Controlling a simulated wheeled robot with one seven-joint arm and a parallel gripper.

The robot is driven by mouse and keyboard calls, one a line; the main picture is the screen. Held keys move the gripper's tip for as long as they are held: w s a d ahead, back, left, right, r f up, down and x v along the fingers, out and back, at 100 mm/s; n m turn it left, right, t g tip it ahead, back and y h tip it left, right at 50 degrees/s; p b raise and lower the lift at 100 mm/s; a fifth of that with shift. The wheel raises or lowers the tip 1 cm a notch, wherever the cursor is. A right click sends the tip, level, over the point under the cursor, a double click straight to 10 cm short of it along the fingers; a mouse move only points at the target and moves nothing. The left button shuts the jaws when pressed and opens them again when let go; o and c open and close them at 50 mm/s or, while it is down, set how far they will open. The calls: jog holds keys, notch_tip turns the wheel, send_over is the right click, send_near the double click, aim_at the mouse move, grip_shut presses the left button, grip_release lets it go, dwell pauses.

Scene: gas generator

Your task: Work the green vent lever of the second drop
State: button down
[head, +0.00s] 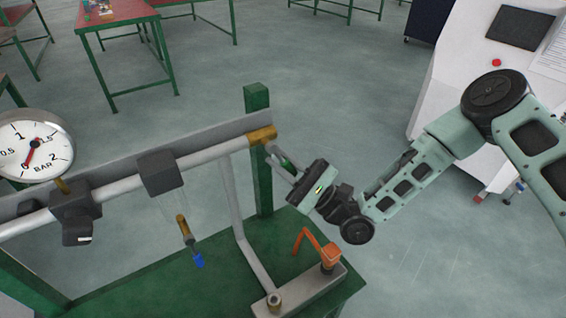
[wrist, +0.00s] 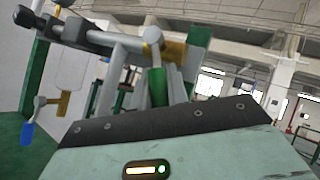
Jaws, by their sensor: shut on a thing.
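The green vent lever (head: 287,163) is below the brass fitting (head: 262,135) at the right end of the grey pipe. In the wrist view the green lever (wrist: 157,88) hangs down from the brass valve (wrist: 152,40), straight ahead of the gripper body. My gripper (head: 283,161) reaches in from the right and is shut on the green lever. Its fingers partly hide the lever in the head view. In the wrist view the dark edge of my gripper's housing hides the lever's lower end.
A blue lever (head: 198,260) hangs from another drop to the left. A pressure gauge (head: 35,145) stands on the pipe. A white cabinet (head: 460,60) is at the back right.

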jog(key=shift+f, duration=0.1)
jog(key=c, duration=1.4)
grip_release()
jog(key=shift+o, duration=0.2)
jog(key=shift+d, duration=0.15)
jog(key=b+v, duration=0.3)
jog(key=v, duration=1.4)
jog(key=shift+f, duration=0.15)
